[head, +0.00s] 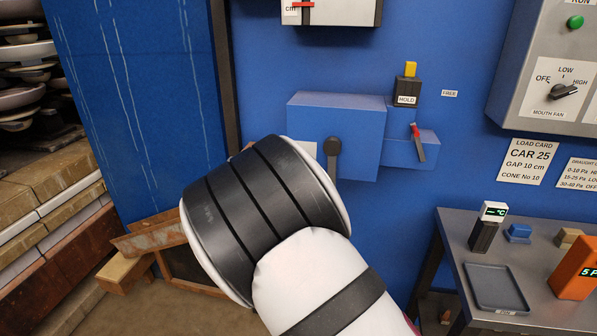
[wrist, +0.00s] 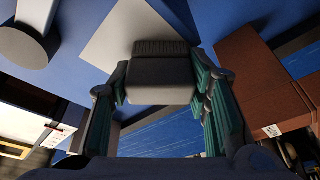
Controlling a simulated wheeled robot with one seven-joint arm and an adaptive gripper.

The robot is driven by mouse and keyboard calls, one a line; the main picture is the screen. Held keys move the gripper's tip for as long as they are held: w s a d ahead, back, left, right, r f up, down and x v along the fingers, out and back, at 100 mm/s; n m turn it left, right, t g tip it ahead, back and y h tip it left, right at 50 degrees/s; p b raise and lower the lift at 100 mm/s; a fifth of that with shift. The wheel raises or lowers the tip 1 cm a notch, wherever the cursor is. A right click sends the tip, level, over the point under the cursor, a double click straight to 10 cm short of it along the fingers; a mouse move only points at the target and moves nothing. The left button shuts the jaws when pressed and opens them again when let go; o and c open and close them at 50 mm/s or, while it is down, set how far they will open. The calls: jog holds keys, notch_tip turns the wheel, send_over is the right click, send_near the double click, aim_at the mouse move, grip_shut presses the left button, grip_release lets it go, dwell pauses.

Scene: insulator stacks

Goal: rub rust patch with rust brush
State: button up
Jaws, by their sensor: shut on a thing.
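In the wrist view my gripper (wrist: 160,82) is shut on a grey block with a dark ridged strip along its far edge, which I take to be the rust brush (wrist: 158,76). The teal-lined fingers stand on either side of it. The brush overlaps a pale grey flat panel (wrist: 118,34) in the picture; I cannot tell whether they touch. In the head view my white and black arm fills the lower middle and hides the gripper and brush.
A blue wall box (head: 340,110) with a dark lever stands just beyond my arm. A grey table (head: 450,225) at the right holds a tray (head: 497,288) and an orange device (head: 575,268).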

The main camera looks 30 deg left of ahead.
jog(key=shift+s+a, duration=0.2)
jog(key=shift+a, duration=0.65)
jog(key=shift+s, duration=0.15)
jog(key=shift+s+d+p, duration=0.25)
jog(key=shift+s+p, duration=0.2)
jog(key=shift+s, duration=0.5)
jog(key=shift+s+d+p, duration=0.2)
jog(key=shift+s+p, duration=0.3)
jog(key=shift+s, duration=0.45)
jog(key=shift+s+d+p, duration=0.25)
jog(key=shift+s+p, duration=0.2)
jog(key=shift+s, duration=0.5)
jog(key=s, duration=0.1)
jog(key=s+p, duration=0.1)
jog(key=shift+s+d, duration=0.35)
jog(key=shift+s, duration=0.05)
